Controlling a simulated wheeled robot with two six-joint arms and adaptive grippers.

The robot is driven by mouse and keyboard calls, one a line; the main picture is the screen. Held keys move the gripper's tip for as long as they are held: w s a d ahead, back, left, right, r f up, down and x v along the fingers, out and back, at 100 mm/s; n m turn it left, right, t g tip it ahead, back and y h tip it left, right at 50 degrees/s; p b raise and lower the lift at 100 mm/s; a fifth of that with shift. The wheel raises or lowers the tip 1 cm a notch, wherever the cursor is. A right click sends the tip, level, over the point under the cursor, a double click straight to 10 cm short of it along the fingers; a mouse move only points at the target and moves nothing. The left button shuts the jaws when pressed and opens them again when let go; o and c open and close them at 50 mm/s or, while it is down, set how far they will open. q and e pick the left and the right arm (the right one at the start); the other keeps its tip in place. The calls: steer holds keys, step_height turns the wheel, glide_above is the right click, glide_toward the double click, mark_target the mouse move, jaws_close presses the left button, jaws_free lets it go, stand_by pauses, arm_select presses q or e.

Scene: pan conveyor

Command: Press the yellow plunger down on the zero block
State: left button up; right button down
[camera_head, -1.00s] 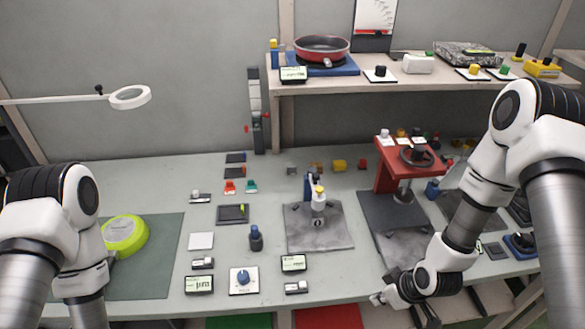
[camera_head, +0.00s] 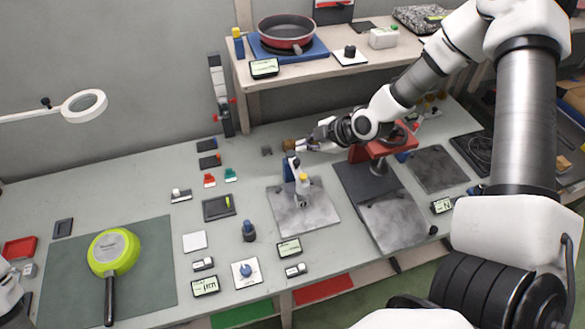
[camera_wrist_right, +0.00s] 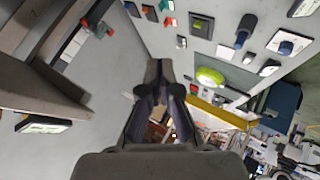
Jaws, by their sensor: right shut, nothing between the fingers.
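The zero block (camera_head: 303,198) is a small upright white block marked with a 0. It stands on a grey stone-like plate in the middle of the bench. The yellow plunger (camera_head: 304,178) is a short yellow cap on its top. A dark blue and white upright part stands just behind it. My right gripper (camera_head: 308,146) is shut and empty, above and behind the block, apart from the plunger. Its shut fingers (camera_wrist_right: 158,98) fill the middle of the right wrist view. I cannot make out the plunger there.
A red press (camera_head: 375,150) stands right of the grey plate (camera_head: 325,215), close to my right wrist. A shelf (camera_head: 290,80) with a red pan is behind. Small blocks and displays lie left and in front. A green pan (camera_head: 112,250) rests on a mat at left.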

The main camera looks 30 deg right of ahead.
mark_target(305, 177)
steer(key=shift+s+d, duration=0.15)
steer(key=shift+s, duration=0.1)
step_height(305, 177, down, 9)
steer(key=b, duration=0.7)
steer(key=shift+w, duration=0.15)
steer(key=shift+r, duration=0.1)
stand_by(0.8)
steer(key=shift+f, duration=0.45)
